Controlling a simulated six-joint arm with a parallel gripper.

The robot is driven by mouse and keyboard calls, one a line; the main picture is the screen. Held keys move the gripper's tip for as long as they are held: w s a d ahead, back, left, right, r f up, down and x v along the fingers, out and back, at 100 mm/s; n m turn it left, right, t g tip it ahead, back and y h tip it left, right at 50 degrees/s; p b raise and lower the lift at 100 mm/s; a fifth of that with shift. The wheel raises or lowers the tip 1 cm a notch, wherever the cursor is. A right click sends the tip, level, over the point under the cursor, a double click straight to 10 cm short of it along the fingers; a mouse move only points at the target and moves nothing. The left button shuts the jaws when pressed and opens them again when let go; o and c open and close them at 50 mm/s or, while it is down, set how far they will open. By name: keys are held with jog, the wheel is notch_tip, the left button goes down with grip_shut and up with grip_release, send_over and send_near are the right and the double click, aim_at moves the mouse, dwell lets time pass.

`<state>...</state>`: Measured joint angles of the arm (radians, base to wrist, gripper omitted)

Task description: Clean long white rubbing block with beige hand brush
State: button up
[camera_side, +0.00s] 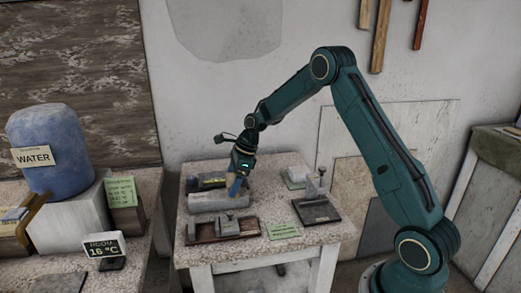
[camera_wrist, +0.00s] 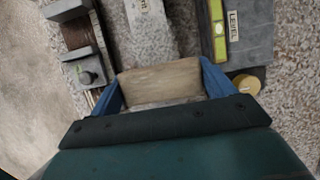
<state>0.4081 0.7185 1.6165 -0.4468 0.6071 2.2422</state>
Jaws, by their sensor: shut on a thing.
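The long white rubbing block (camera_side: 212,201) lies on the speckled table, and its labelled end shows at the top of the wrist view (camera_wrist: 150,32). My gripper (camera_side: 236,188) is over the right end of the block, pointing down. In the wrist view its two blue fingers are shut on the beige hand brush (camera_wrist: 160,82), one at each end of it. The brush is over the block and hides part of it. I cannot tell whether the brush's underside touches the block.
Behind the block lies a dark piece with a level (camera_wrist: 219,32). In front is a wooden-based tool (camera_side: 222,230). To the right are a dark plate with an upright handle (camera_side: 320,211), a pale block (camera_side: 297,176) and a green note (camera_side: 283,231). A blue water barrel (camera_side: 48,148) stands left.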

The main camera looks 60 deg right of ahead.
jog(key=shift+w+d, duration=0.7)
jog(key=shift+w, duration=0.05)
jog(key=shift+s+a+r, duration=0.7)
jog(key=shift+s+a, duration=0.1)
jog(key=shift+w+a, duration=0.1)
jog(key=shift+w+a+f, duration=0.15)
jog(key=shift+w+a, duration=1.25)
jog(key=shift+a, duration=0.15)
jog(key=shift+f, duration=0.6)
jog(key=shift+s+a+r, duration=0.1)
jog(key=shift+s+a, duration=0.3)
dwell(0.4)
